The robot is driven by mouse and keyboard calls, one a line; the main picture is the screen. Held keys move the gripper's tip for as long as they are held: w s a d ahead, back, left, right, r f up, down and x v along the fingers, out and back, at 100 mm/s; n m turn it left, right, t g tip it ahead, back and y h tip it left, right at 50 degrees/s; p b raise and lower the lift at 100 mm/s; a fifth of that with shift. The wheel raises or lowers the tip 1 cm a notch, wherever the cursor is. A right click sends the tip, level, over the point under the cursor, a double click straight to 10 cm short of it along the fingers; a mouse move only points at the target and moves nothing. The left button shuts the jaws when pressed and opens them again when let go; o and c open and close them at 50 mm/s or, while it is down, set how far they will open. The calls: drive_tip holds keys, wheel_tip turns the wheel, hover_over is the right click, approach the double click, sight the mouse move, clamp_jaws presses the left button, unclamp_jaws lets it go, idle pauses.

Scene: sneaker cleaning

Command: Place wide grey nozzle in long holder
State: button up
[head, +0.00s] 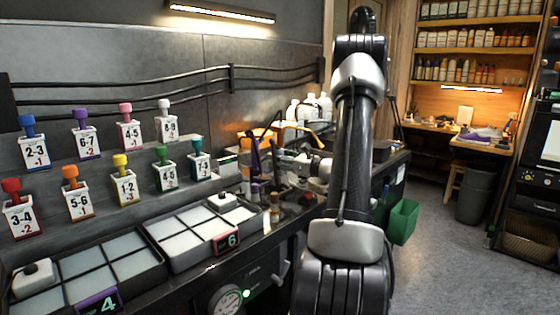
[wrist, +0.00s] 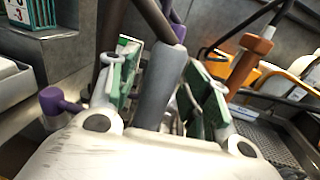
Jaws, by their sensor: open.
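My gripper (wrist: 166,75) is open in the wrist view, with one green-padded finger on each side of a grey, tapered cylinder (wrist: 160,88). This looks like the wide grey nozzle; a brown rod rises above it. Whether the pads touch it I cannot tell. In the head view my gripper (head: 292,160) is small, among dark upright tools on the bench, and partly hidden by my arm. The nozzle cannot be made out there. I cannot identify the long holder with certainty in either view.
An orange-brown nozzle (wrist: 250,57) stands right of the fingers, and a purple knob (wrist: 60,101) is at the left. Tile trays (head: 190,235) and numbered, coloured-knob boxes (head: 88,132) fill the left bench. A green bin (head: 403,221) hangs on the bench side.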

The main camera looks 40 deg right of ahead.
drive_tip(key=v, duration=1.2)
drive_tip(key=s+a+r+n+g+y, duration=0.25)
drive_tip(key=a+n+g, duration=0.35)
drive_tip(key=a, duration=0.6)
drive_tip(key=s+a+r+n+g+y, duration=0.1)
drive_tip(key=s+a+n+g+y, duration=0.2)
drive_tip(key=a+n, duration=0.75)
drive_tip(key=s+a+n+g+h, duration=0.4)
drive_tip(key=s+a+g, duration=0.1)
drive_tip(key=s+a, duration=0.25)
drive_tip(key=s+d+r+n+t+h, duration=0.1)
drive_tip(key=s+d+r+n+h, duration=0.2)
drive_tip(key=n, duration=0.9)
drive_tip(key=s+h, duration=0.3)
drive_tip(key=s, duration=0.2)
drive_tip(key=shift+d+r+h, duration=0.2)
drive_tip(key=shift+d+h, duration=0.05)
drive_tip(key=shift+h, duration=0.1)
drive_tip(key=shift+d, duration=0.1)
